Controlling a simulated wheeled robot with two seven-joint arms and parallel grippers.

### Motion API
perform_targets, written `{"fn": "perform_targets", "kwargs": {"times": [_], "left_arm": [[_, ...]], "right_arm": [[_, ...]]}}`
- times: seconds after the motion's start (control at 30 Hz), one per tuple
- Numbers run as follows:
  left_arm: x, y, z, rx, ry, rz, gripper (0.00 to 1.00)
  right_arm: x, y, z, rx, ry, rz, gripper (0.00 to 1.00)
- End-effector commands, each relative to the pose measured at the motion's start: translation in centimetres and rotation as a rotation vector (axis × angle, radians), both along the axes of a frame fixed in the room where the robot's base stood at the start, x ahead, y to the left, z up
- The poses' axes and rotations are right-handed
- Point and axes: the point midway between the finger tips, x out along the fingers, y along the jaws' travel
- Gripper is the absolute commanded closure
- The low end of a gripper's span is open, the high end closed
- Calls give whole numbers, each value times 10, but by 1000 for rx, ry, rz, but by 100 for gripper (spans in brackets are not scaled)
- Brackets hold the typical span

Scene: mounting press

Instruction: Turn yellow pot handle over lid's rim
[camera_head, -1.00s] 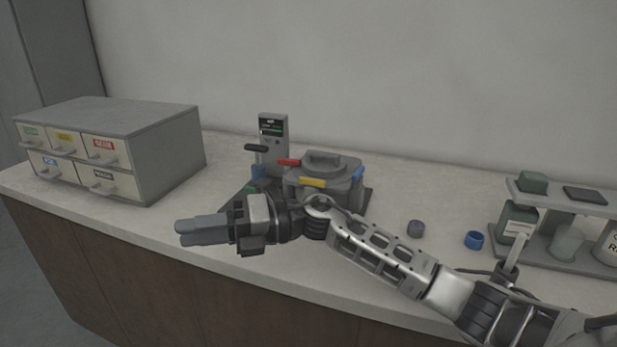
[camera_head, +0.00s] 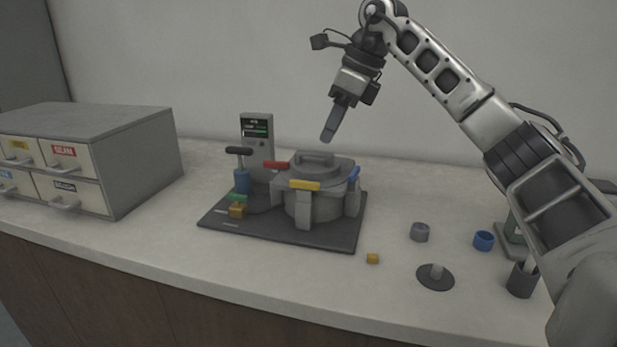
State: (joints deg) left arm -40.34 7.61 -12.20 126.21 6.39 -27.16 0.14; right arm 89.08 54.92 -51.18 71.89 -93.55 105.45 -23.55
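The grey round pot (camera_head: 297,212) stands on a dark base plate, its grey lid (camera_head: 330,165) on top with a raised grip. The yellow handle (camera_head: 304,185) lies level at the near side, on a grey upright post, at the height of the lid's rim. I cannot tell whether it reaches over the rim. A red handle (camera_head: 275,166) is at the pot's left and a blue handle (camera_head: 354,174) at its right. My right gripper (camera_head: 328,136) points down above and behind the lid, apart from it. Its fingers overlap in this view and hold nothing visible. My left gripper is out of view.
The dark base plate (camera_head: 235,222) also carries a display box (camera_head: 257,140), a black-topped lever (camera_head: 239,151) and a small brown block (camera_head: 237,211). A drawer cabinet (camera_head: 145,165) stands left. Small cups and a disc (camera_head: 435,284) lie right.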

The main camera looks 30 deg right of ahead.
Motion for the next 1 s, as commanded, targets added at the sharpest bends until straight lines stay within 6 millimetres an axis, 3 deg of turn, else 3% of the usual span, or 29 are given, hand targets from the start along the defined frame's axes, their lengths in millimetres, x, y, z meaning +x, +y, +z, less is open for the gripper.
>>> {"fn": "perform_targets", "kwargs": {"times": [0.03, 0.2, 0.5, 0.97, 1.0], "left_arm": [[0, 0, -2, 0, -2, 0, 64], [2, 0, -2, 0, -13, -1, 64], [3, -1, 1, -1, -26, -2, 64], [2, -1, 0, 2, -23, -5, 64], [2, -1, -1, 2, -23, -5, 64]], "right_arm": [[3, 3, -14, -1, 6, 1, 67], [14, 13, -48, 1, 3, 1, 67], [29, 26, -93, 2, 2, 1, 67], [33, 29, -105, 2, -1, 2, 67], [33, 29, -105, 2, -1, 2, 76]]}}
